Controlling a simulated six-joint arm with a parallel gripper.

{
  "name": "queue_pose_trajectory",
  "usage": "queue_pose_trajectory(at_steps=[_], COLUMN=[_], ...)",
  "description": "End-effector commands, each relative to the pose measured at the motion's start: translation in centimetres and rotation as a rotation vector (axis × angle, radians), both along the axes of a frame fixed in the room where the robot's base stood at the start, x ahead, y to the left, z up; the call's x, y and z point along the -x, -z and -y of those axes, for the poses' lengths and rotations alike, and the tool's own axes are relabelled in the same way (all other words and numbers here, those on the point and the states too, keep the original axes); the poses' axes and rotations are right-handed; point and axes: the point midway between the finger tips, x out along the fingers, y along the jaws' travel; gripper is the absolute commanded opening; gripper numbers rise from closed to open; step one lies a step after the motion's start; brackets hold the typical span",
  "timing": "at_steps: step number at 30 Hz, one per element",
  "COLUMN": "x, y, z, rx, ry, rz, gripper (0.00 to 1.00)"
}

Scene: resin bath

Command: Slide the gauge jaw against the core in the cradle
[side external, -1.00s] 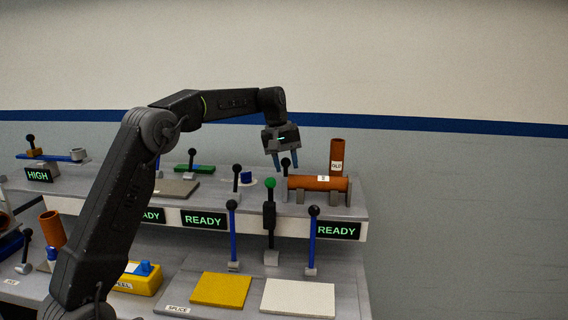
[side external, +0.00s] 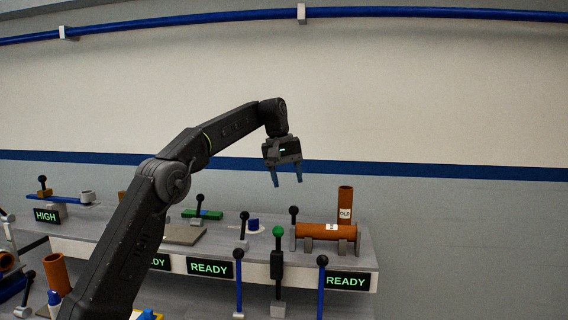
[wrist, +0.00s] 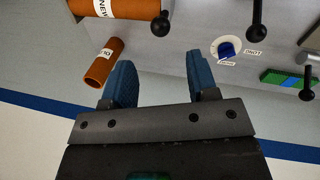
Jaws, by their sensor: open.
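The core (side external: 318,230), an orange-brown tube with a white label, lies in a grey cradle (side external: 346,247) at the right end of the shelf. In the wrist view its label reads NEW (wrist: 104,9). A black-knobbed handle (side external: 294,216) stands by the core's left end; it looks like the gauge jaw's handle, and its knob shows in the wrist view (wrist: 160,26). I cannot tell whether the jaw touches the core. My gripper (side external: 286,181) is open and empty, above and slightly left of the core. Its blue fingers (wrist: 161,82) point down.
An upright brown tube labelled OLD (side external: 345,198) stands behind the core. Other black-knobbed levers and a green-knobbed lever (side external: 278,245) rise near the shelf front. READY signs (side external: 210,268) line the front.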

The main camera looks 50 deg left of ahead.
Motion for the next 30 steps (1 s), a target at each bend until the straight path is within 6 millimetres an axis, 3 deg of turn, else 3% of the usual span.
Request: queue_pose_trajectory(at_steps=[3, 12, 30], x=[0.3, 0.5, 0.7], y=[-1.7, -3.6, -4.1], z=[-0.3, -0.5, -0.4], rx=[-0.001, 0.001, 0.000], ry=[-0.001, 0.000, 0.000], rz=[0.002, 0.001, 0.000], gripper=[0.54, 0.54, 0.54])
